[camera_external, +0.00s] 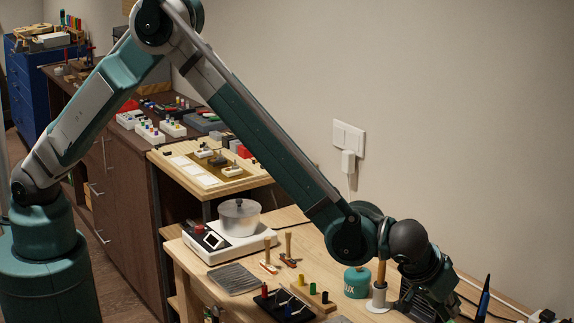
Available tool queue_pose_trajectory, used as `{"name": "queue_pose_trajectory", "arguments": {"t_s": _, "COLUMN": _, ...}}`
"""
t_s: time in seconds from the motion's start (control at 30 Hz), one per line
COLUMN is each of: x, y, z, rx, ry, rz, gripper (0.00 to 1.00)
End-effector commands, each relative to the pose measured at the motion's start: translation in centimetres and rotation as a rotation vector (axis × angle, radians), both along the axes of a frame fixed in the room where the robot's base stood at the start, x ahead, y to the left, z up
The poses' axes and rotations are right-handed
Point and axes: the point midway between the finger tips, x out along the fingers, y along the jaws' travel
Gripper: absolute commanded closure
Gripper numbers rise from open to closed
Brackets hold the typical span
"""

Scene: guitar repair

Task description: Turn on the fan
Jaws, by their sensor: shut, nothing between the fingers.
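No fan can be made out for certain. A dark, slatted object (405,299) stands at the right end of the workbench, mostly hidden behind my gripper; it may be the fan, and its switch cannot be seen. My gripper (445,311) points down over the right part of the bench, close to this object. Its fingers are dark, small and near the lower picture edge, and they are shut and empty. I cannot tell whether they touch anything.
A soldering iron stand (379,298) and a green round tin (357,282) are just left of my gripper. A blue pen-like tool (483,299) stands to its right, near cables. A black tray (284,305) and a white device with a pot (218,246) are farther left.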

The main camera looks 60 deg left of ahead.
Motion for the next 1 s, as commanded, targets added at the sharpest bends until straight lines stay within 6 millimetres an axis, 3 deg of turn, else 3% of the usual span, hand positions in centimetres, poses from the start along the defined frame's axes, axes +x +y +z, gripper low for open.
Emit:
{"name": "queue_pose_trajectory", "arguments": {"t_s": 0.63, "x": -0.3, "y": 0.0, "z": -1.1, "rx": 0.0, "ry": -0.008, "rz": 0.0, "gripper": 1.0}}
{"name": "queue_pose_trajectory", "arguments": {"t_s": 0.9, "x": -0.9, "y": -0.1, "z": -2.4, "rx": 0.0, "ry": -0.119, "rz": -0.002, "gripper": 1.0}}
{"name": "queue_pose_trajectory", "arguments": {"t_s": 1.0, "x": -0.7, "y": 0.0, "z": -1.9, "rx": 0.001, "ry": -0.113, "rz": 0.001, "gripper": 1.0}}
